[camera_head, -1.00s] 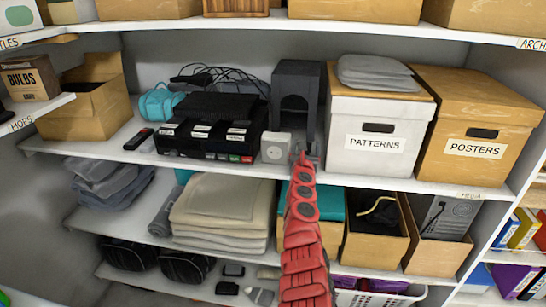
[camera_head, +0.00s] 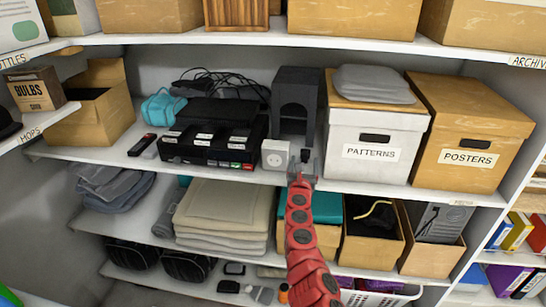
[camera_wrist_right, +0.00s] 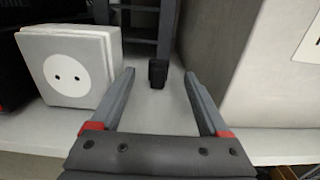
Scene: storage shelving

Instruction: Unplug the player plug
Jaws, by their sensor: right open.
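A small black plug (camera_wrist_right: 158,73) stands on the shelf, apart from the white wall-type socket box (camera_wrist_right: 72,68), whose two holes are empty. The plug also shows in the head view (camera_head: 305,155), just right of the socket box (camera_head: 275,154). My right gripper (camera_head: 304,168) is open at the shelf's front edge. In the wrist view its two fingers (camera_wrist_right: 158,90) are spread, with the plug ahead between their tips and nothing held. The black player (camera_head: 212,143) with coloured buttons sits left of the socket box. Any cord on the plug cannot be made out. My left gripper is not in view.
A dark grey stand (camera_head: 297,100) is behind the plug. The white PATTERNS box (camera_head: 375,140) stands close on the right and the POSTERS box (camera_head: 468,155) beyond it. Tangled black cables (camera_head: 225,83) lie behind the player. A narrow strip of shelf is clear around the plug.

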